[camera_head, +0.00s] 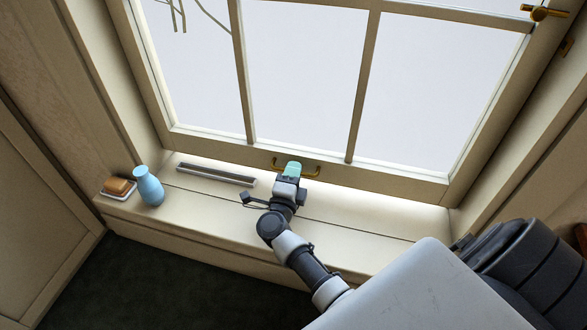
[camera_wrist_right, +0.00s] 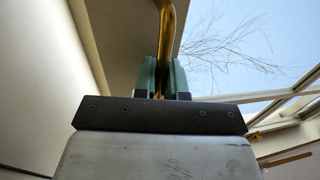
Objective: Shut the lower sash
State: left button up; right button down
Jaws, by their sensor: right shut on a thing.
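The lower sash (camera_head: 390,174) is a cream wooden frame with tall panes, just above the sill. Its bottom rail carries a brass handle (camera_head: 313,174), which also shows as a brass bar in the wrist view (camera_wrist_right: 167,30). My right gripper (camera_head: 293,168) is at the handle. In the wrist view its two green fingers (camera_wrist_right: 163,80) are closed on the bar, one on each side. The gripper hides the middle of the handle. I cannot tell how wide any gap under the rail is. My left gripper is not in view.
The window sill (camera_head: 370,212) holds a light-blue vase (camera_head: 148,187), a soap-like orange block (camera_head: 117,186) on a white dish, and a long grey vent strip (camera_head: 215,174), all left of my gripper. A brass latch (camera_head: 543,13) is at the upper right.

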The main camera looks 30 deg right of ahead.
jog(key=shift+f, duration=0.2)
jog(key=c, duration=1.2)
grip_release()
jog(key=shift+r, duration=0.15)
jog(key=v, duration=1.1)
jog(key=shift+p, duration=0.4)
